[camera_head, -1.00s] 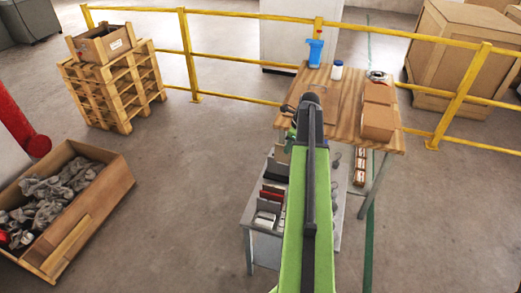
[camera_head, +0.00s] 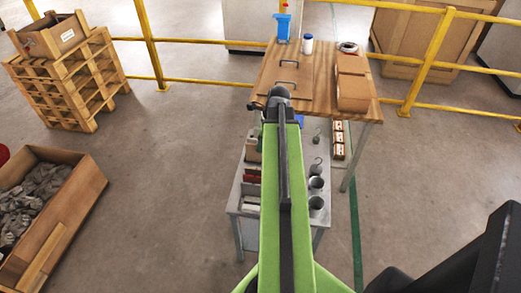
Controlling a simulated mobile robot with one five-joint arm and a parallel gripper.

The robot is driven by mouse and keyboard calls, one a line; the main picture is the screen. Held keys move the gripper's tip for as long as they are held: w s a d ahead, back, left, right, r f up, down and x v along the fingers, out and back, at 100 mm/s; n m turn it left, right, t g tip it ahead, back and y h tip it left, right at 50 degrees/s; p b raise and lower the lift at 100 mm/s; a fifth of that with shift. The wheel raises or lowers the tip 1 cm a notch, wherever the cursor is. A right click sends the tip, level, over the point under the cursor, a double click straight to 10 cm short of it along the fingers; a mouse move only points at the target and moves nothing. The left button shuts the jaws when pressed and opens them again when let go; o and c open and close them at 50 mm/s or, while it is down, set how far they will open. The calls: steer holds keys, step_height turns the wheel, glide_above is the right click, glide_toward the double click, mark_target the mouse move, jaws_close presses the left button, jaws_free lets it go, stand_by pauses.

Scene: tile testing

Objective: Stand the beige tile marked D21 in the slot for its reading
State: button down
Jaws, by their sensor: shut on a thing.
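My green arm (camera_head: 283,200) reaches forward over the low metal bench, and its dark wrist end (camera_head: 278,94) lies in front of the wooden table. My gripper and anything in it are hidden behind the arm. I cannot make out a beige tile marked D21 or any slot marking. On the metal bench (camera_head: 236,201), left of the arm, are a beige block-like thing (camera_head: 252,147), a dark red and grey item (camera_head: 252,174) and a pale item (camera_head: 250,203). They are too small to read, and the arm covers the bench's middle.
The wooden table (camera_head: 320,107) carries a handled board (camera_head: 272,76), cardboard boxes (camera_head: 353,85), a blue item (camera_head: 283,27) and a white jar (camera_head: 308,44). Metal cups (camera_head: 316,205) stand right of the arm. A yellow railing (camera_head: 430,60) runs behind.

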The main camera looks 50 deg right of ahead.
mark_target(261, 161)
steer(key=shift+s, duration=0.15)
steer(key=shift+f, duration=0.2)
steer(key=shift+s+d+b+x, duration=0.1)
steer(key=shift+s+b+x, duration=0.1)
steer(key=shift+b+x, duration=0.8)
steer(key=shift+s+d+b+x, duration=0.15)
steer(key=shift+s+b+x, duration=0.05)
steer(key=shift+b+x, duration=0.8)
steer(key=shift+s+d+b+x, duration=0.1)
steer(key=shift+s+b+x, duration=0.1)
steer(key=shift+b+x, duration=0.75)
steer(key=shift+f, duration=0.25)
steer(key=shift+s+b+x, duration=0.15)
steer(key=shift+b+x, duration=0.6)
steer(key=shift+b, duration=0.15)
steer(key=shift+s+b+x, duration=0.15)
steer(key=shift+b+x, duration=0.6)
steer(key=shift+b, duration=0.15)
steer(key=shift+d+f, duration=0.1)
steer(key=shift+d, duration=0.1)
steer(key=c, duration=1.5)
jaws_free()
